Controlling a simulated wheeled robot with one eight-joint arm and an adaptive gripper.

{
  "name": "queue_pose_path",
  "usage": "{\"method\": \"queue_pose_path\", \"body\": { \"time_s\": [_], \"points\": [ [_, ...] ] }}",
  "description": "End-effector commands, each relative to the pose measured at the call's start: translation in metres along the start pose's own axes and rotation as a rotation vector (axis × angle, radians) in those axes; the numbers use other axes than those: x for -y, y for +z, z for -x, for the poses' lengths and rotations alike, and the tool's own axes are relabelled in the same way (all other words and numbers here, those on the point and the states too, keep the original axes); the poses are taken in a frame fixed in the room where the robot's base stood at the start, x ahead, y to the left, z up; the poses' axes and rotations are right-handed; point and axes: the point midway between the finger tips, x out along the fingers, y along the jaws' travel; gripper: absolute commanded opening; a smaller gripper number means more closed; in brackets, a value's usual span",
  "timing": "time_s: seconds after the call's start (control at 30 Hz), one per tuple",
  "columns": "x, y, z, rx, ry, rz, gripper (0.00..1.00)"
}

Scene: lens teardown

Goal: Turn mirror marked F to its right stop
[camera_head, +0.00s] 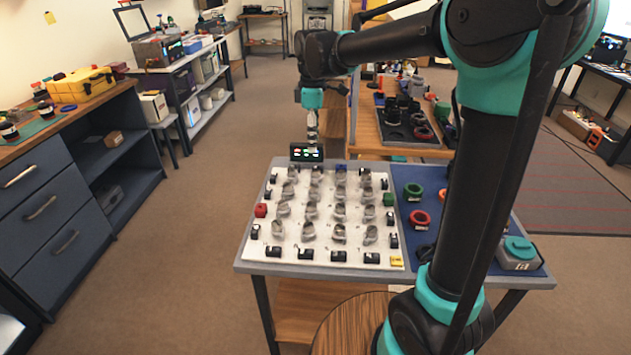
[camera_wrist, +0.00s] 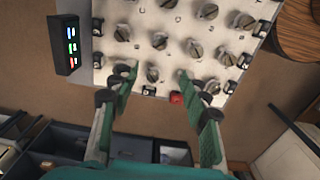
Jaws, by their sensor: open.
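A white board (camera_head: 270,235) on the table carries several rows of grey, knob-like mirrors (camera_head: 308,231). Small letters are printed beside them, but I cannot read which mirror is marked F. My gripper (camera_head: 312,138) is above the far edge of the board in the head view. In the wrist view my gripper (camera_wrist: 157,75) has its two green fingers spread wide, with nothing held. One mirror (camera_wrist: 153,74) shows between the fingertips, and another (camera_wrist: 123,71) is partly hidden by the left finger. I cannot tell whether the fingers touch any mirror.
A dark display (camera_head: 307,152) with coloured lights stands at the board's far edge. Black blocks line the board, with a red block (camera_head: 260,210), a green block (camera_head: 388,199) and a yellow block (camera_head: 396,261) at its edges. A blue mat (camera_head: 445,235) with rings lies to the right.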

Motion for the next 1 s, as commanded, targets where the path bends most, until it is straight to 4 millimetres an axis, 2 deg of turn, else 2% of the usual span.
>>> {"method": "queue_pose_path", "body": {
  "time_s": [0.6, 0.8, 1.0],
  "points": [
    [0.000, 0.000, -0.120, -0.001, 0.001, -0.003, 0.46],
    [0.000, 0.000, -0.146, -0.001, 0.001, -0.004, 0.46],
    [0.000, 0.001, -0.156, -0.001, 0.001, -0.004, 0.46]
  ]
}}
